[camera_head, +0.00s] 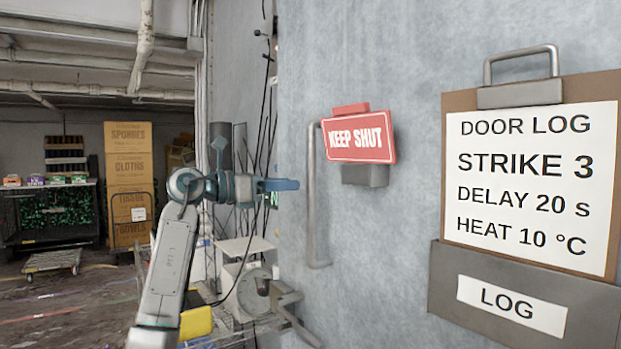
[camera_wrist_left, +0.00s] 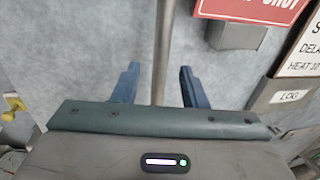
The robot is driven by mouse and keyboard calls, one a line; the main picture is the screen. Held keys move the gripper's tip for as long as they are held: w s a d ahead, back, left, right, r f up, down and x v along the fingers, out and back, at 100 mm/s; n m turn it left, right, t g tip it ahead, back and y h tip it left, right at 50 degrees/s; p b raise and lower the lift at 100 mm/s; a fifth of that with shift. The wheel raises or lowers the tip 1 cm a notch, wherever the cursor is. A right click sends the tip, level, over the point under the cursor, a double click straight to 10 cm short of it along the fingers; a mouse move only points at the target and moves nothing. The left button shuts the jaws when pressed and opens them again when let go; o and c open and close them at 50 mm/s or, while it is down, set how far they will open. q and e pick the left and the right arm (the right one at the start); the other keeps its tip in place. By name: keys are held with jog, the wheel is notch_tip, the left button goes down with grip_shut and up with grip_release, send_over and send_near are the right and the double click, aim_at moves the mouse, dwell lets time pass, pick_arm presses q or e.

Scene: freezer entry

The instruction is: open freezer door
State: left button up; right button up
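The freezer door (camera_head: 400,240) is a large pale grey-blue panel with a vertical metal bar handle (camera_head: 313,225) near its left edge. My left gripper (camera_head: 297,185) points at the handle from the left, at about mid-height, with its tips just short of the bar in the head view. In the left wrist view the gripper (camera_wrist_left: 160,82) is open, and the handle (camera_wrist_left: 163,40) stands between its two blue fingers, seemingly without touching either. A metal latch-like lever (camera_head: 290,300) shows low at the door's left edge. My right gripper is not in view.
A red "KEEP SHUT" sign (camera_head: 360,137) on a grey holder sits just right of the handle. A clipboard with a door log (camera_head: 530,180) hangs above a log box (camera_head: 510,300). A shelf with a dial scale (camera_head: 252,290) stands left. Stacked boxes (camera_head: 128,185) are further back.

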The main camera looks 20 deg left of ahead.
pick_arm(q)
jog(key=p+x, duration=0.2)
jog(key=x, duration=0.5)
jog(key=shift+s, duration=0.15)
grip_shut()
